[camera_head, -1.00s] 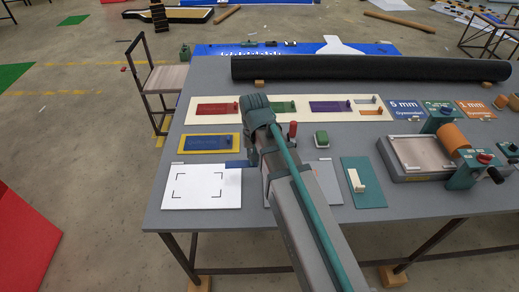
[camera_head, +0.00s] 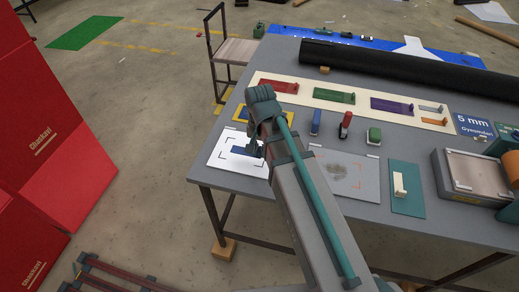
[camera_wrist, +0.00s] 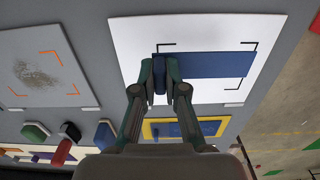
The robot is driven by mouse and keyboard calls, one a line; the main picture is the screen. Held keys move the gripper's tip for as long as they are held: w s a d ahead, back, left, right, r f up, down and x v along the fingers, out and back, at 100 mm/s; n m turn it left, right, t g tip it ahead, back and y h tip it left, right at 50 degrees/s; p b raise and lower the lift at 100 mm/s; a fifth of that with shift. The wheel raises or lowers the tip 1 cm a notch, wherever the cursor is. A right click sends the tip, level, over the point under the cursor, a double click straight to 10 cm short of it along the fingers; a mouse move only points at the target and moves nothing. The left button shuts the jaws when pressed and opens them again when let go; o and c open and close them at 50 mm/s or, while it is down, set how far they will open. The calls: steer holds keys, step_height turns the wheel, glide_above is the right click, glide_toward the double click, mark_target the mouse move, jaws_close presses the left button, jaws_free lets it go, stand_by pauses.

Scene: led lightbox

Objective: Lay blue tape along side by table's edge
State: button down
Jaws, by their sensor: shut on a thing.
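My gripper (camera_wrist: 160,78) is shut on the upright tab at one end of a flat blue strip (camera_wrist: 215,65), the blue tape. The strip lies over the white panel (camera_wrist: 130,38), within its black corner marks in the wrist view. I cannot tell whether it touches the panel. In the head view the panel (camera_head: 222,158) lies at the table's near left corner, with part of the blue strip (camera_head: 239,150) showing beside my gripper (camera_head: 254,152). My arm hides the panel's right part. The table's edge (camera_wrist: 276,60) runs close to the panel's side.
A yellow-framed blue plate (camera_wrist: 149,131) lies beside the panel. A grey panel with orange marks (camera_head: 318,163) lies to the right, near blue, red and green handled stamps (camera_head: 345,125). A cream board with coloured plates (camera_head: 262,82) and a black roll (camera_head: 390,65) lie farther back.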

mark_target(259, 170)
steer(key=shift+f+b, duration=1.95)
steer(key=shift+f, duration=2.25)
steer(key=shift+f, duration=0.35)
steer(key=c, duration=1.2)
jaws_free()
steer(key=shift+o, duration=0.2)
steer(key=shift+r, duration=0.2)
step_height(259, 170, up, 12)
steer(key=shift+f, duration=0.15)
